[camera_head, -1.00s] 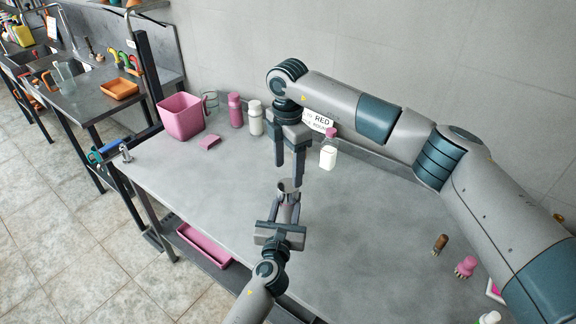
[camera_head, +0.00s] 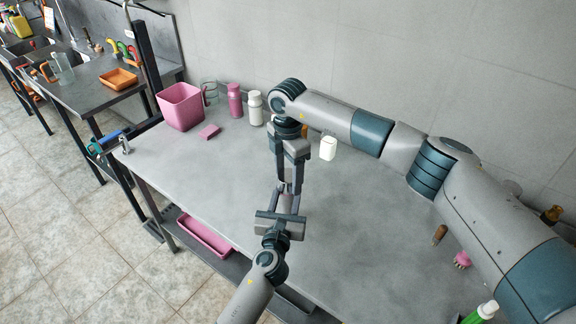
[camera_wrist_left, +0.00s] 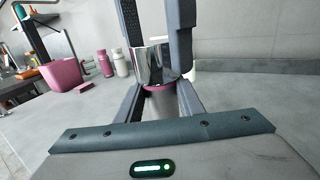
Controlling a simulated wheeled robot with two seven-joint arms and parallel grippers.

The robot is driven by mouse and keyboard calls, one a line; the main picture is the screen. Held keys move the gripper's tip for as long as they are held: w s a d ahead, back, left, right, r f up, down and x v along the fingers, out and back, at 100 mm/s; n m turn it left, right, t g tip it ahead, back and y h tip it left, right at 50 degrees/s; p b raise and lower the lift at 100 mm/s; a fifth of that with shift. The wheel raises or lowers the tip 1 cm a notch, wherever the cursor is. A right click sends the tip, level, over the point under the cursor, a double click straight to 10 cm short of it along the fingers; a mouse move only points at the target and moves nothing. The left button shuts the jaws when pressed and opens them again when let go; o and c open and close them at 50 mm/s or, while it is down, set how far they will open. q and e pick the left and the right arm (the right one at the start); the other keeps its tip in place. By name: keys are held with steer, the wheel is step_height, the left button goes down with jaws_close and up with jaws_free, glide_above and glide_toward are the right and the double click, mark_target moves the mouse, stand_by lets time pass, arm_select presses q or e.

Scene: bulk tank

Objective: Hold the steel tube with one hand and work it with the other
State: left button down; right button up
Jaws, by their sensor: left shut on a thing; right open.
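The steel tube (camera_wrist_left: 150,64) is a shiny upright cylinder in the left wrist view, with a pink band below its bright part. My left gripper (camera_head: 283,192) is shut on its lower part; its fingers also show in the left wrist view (camera_wrist_left: 160,100). My right gripper (camera_head: 290,188) points down from above and is open. Its dark fingers (camera_wrist_left: 157,30) stand on either side of the tube's upper part; I cannot tell whether they touch it. In the head view the grippers hide nearly all of the tube.
The grey bench (camera_head: 215,170) is clear around the grippers. A pink tub (camera_head: 181,108), a pink sponge (camera_head: 209,132), a pink bottle (camera_head: 234,101) and a white bottle (camera_head: 254,108) stand at the back left. A white bottle (camera_head: 328,148) stands behind my right gripper. Brushes (camera_head: 461,260) lie at the right.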

steer(key=shift+f, duration=0.65)
